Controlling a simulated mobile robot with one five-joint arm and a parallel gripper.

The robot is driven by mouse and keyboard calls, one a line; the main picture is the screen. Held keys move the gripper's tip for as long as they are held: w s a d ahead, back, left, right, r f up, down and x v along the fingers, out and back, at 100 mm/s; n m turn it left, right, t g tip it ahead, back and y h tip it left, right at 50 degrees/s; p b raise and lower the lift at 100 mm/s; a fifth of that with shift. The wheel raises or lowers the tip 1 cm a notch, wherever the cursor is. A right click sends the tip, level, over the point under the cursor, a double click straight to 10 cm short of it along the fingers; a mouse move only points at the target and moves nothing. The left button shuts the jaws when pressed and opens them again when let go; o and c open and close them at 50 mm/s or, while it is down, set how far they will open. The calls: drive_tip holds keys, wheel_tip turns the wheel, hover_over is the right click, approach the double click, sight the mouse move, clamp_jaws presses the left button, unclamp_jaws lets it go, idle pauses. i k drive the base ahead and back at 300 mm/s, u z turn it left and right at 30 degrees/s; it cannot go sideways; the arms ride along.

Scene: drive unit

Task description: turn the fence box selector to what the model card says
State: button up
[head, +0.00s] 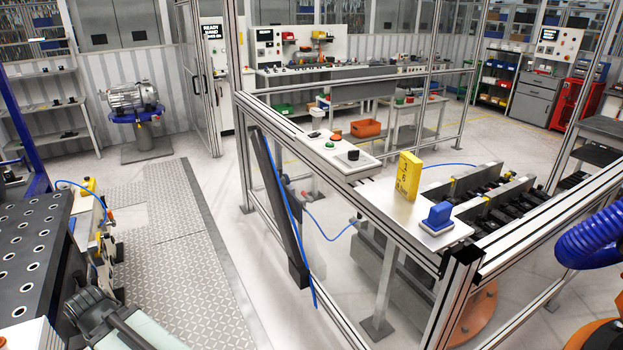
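The fence box (318,147) is a pale, flat panel on top of the aluminium fence rail, near the middle of the head view. A yellow upright card or block (408,177) with dark markings stands on a pale plate to the right of the box. It may be the model card, but I cannot read it surely. I cannot make out my gripper in this view.
A blue block (438,216) sits on the plate's near end. Fence posts and rails surround the cell. A dark sloping bar (280,210) and blue hoses hang at the fence. Tread-plate floor (175,270) lies left of it. A perforated dark table (35,255) stands at far left.

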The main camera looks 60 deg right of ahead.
sight(353, 154)
drive_tip(key=k, duration=0.85)
drive_tip(key=z, duration=0.75)
drive_tip(key=i, duration=1.15)
drive_tip(key=u, duration=0.8)
